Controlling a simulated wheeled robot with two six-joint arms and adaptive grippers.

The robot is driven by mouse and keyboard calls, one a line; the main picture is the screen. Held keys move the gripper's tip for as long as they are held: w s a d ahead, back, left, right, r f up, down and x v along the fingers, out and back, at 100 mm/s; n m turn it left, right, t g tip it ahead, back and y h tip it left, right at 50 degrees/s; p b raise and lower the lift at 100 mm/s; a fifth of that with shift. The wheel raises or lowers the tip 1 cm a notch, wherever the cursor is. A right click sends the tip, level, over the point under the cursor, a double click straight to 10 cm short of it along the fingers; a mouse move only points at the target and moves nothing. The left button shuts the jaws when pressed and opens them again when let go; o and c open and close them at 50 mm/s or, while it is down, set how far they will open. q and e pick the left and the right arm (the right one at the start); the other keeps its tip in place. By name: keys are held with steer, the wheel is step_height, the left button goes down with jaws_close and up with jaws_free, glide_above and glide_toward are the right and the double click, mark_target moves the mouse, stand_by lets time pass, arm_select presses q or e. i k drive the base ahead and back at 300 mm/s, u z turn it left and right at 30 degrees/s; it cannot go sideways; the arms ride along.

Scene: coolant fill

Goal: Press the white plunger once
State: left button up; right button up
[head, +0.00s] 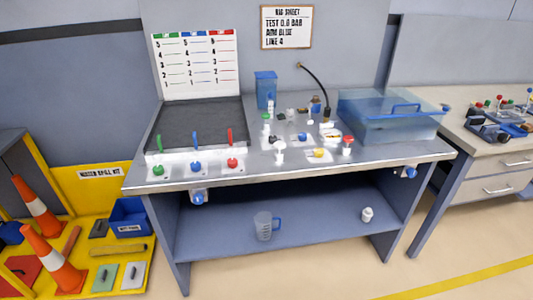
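A white upright piece with a wide cap (279,149) stands near the front of the workbench (310,170), left of a yellow part. Either could be the white plunger; I cannot tell which at this size. Neither of my grippers shows in the head view, and nothing of mine touches these pieces.
A translucent blue lidded tank (390,122) fills the bench's right side. Red-capped part (348,141), black hose (316,78) and blue container (266,88) crowd nearby. Green, blue and red knobs (195,166) line the front left. Cones (40,208) stand left.

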mark_target(279, 145)
steer(key=u, duration=0.55)
steer(key=i, duration=0.6)
steer(key=u, duration=0.35)
